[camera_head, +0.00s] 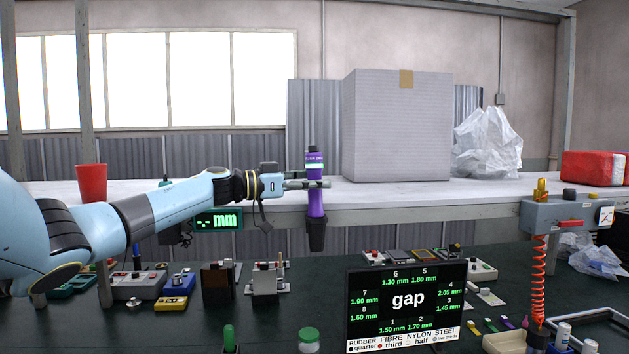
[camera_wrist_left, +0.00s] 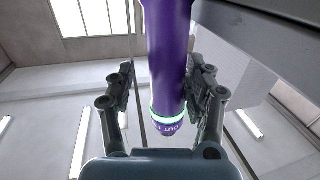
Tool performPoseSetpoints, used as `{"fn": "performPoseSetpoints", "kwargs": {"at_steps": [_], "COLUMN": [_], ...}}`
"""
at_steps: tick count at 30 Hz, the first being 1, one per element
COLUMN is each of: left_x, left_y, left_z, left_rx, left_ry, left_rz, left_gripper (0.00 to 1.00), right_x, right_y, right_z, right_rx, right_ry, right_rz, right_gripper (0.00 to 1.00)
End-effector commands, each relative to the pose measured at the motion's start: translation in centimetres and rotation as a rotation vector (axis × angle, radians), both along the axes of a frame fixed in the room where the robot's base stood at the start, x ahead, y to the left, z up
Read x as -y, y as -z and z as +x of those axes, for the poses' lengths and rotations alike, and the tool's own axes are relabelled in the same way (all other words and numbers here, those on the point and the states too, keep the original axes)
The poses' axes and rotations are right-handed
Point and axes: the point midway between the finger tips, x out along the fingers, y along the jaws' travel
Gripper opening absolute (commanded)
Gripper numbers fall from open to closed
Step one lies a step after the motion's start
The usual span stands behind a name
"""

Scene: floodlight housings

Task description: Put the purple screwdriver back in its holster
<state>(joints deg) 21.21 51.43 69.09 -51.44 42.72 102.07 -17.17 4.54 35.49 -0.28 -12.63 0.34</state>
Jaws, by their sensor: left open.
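The purple screwdriver (camera_head: 316,203) stands upright in the head view, with a dark top and a pale lettered band. Its lower end is inside the black holster (camera_head: 316,234) at the front edge of the pale shelf. My left gripper (camera_head: 322,184) reaches in from the left at the upper part of the screwdriver. The holster's inside is hidden. My right gripper is not in view.
A large grey box (camera_head: 397,125) and a clear plastic bag (camera_head: 487,143) stand on the shelf behind. A red cup (camera_head: 91,183) is at left. A screen reading "gap" (camera_head: 407,302) and several small fixtures stand on the dark bench. An orange coil (camera_head: 539,280) hangs at right.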

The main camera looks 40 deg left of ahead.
Motion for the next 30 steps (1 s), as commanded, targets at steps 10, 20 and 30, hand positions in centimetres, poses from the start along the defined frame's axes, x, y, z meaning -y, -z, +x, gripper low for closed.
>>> {"fn": "performPoseSetpoints", "kwargs": {"at_steps": [10,20,30], "left_x": [-1.6,-2.7,-2.9], "left_y": [-0.1,-0.2,-0.3], "left_z": [-3.6,-6.7,-7.2], "left_rx": [-0.003,-0.003,-0.001], "left_ry": [0.001,0.002,0.0], "left_rz": [0.006,0.004,0.0], "left_gripper": [0.55,0.55,0.55], "right_x": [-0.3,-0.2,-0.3], "right_y": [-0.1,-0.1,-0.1], "right_z": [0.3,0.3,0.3], "right_rx": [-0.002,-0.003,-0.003], "right_ry": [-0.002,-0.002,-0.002], "right_rz": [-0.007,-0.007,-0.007], "right_gripper": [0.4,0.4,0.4]}}
